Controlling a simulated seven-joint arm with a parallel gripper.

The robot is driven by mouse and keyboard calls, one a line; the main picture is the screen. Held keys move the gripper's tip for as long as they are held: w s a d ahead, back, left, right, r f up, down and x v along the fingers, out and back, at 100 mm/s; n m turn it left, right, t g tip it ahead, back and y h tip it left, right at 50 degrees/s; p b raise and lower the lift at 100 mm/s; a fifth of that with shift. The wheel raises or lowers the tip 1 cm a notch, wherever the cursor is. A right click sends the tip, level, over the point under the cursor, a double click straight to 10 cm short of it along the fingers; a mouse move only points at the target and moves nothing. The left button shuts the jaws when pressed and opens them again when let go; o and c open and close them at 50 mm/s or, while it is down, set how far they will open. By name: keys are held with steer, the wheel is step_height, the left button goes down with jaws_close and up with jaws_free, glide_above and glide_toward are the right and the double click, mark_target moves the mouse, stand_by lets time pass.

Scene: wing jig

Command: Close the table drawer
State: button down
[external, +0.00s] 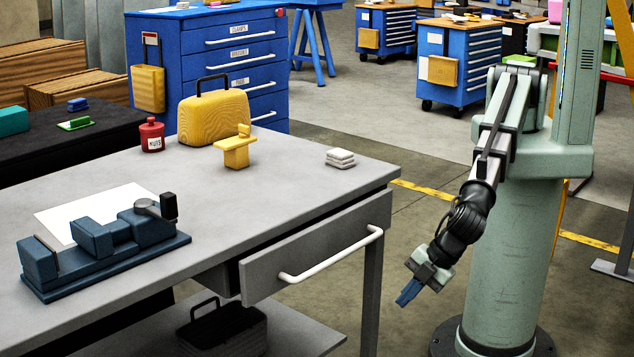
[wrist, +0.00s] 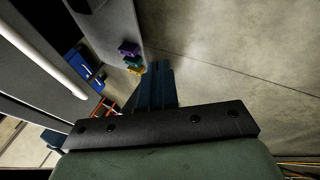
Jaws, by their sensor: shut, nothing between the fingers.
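The table drawer (external: 320,245) is a grey box front under the right end of the grey worktable (external: 265,215). It stands pulled out, with a dark gap showing at its left side. A white bar handle (external: 332,258) runs across its front; the handle also shows as a pale bar at the upper left of the wrist view (wrist: 45,48). My gripper (external: 408,293) hangs to the right of the drawer front, apart from the handle, pointing down and left. Its blue fingers are shut and empty; they show in the wrist view (wrist: 155,82) over the floor.
On the table are a blue vise (external: 105,250), a white sheet, a red can (external: 151,135), a yellow case (external: 215,120), a yellow piece and white blocks (external: 340,158). A dark toolbox (external: 222,330) is on the lower shelf. A table leg (external: 372,290) stands behind the drawer's right end. Floor around my gripper is clear.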

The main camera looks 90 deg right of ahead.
steer(key=s+d+f+n+h, duration=0.2)
steer(key=s+d+f, duration=0.1)
steer(key=s+f, duration=0.3)
steer(key=n+t+h, duration=0.6)
steer(key=n+h, duration=0.4)
steer(key=n, duration=0.4)
glide_toward(375, 215)
steer(key=x, duration=0.7)
steer(key=shift+f, duration=0.15)
steer(key=shift+x, duration=2.55)
steer(key=shift+a, duration=0.1)
